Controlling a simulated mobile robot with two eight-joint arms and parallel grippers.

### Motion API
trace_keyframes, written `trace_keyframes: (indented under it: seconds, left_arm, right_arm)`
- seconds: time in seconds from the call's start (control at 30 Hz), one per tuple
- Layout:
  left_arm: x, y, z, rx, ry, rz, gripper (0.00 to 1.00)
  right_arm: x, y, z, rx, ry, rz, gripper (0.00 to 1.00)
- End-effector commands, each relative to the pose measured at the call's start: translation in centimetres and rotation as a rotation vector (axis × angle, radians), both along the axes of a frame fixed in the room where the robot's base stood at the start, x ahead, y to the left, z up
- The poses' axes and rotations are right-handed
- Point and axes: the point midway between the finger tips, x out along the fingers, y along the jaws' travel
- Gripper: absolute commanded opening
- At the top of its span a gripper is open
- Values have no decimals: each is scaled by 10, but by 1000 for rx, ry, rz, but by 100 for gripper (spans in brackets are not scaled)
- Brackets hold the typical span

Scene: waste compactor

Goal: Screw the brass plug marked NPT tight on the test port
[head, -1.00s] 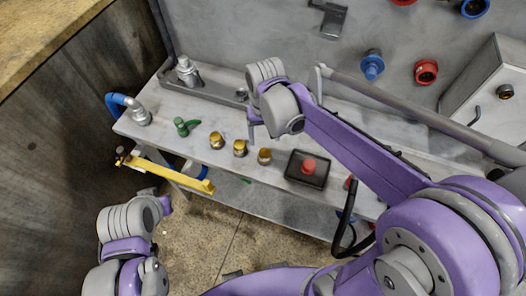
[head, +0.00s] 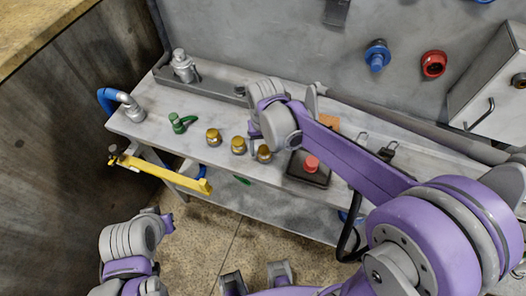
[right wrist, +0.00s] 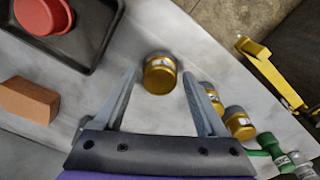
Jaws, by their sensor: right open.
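Three brass plugs stand in a row on the grey bench: left (head: 213,137), middle (head: 238,145) and right (head: 264,154). Their labels are too small to read, so I cannot tell which is marked NPT. My right gripper (head: 260,137) is open over the right plug. In the right wrist view, that plug (right wrist: 160,73) shows between the fingertips, not gripped; the other two are beyond the right-hand finger. A silver fitting (head: 183,67) stands upright at the bench's back left; I cannot tell whether it is the test port. My left gripper (head: 166,221) is low at left, its fingers unclear.
A green-handled fitting (head: 180,123) and a silver elbow with blue hose (head: 130,108) are left of the plugs. A dark tray (head: 306,175) with a red knob (head: 311,163) is to the right. An orange-brown block (right wrist: 30,100) lies near it. A yellow bar (head: 165,174) juts out at front left.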

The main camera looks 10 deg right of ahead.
Motion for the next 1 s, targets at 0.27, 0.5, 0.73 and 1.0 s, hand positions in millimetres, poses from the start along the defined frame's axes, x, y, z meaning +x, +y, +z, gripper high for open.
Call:
trace_keyframes:
  seconds: [0.27, 0.5, 0.73, 1.0]
  left_arm:
    - [0, 0, 0, 0, 0, 0, 0]
    - [0, 0, 0, 0, 0, 0, 0]
    - [2, 0, 5, 0, -3, 0, 0]
    - [6, 0, 18, 0, -11, 0, 0]
  right_arm:
    - [0, 0, 0, 0, 0, 0, 31]
    - [0, 0, 0, 0, 0, 0, 0]
    - [0, 0, 7, 0, 0, 0, 0]
    - [0, 0, 24, 0, -1, 0, 0]
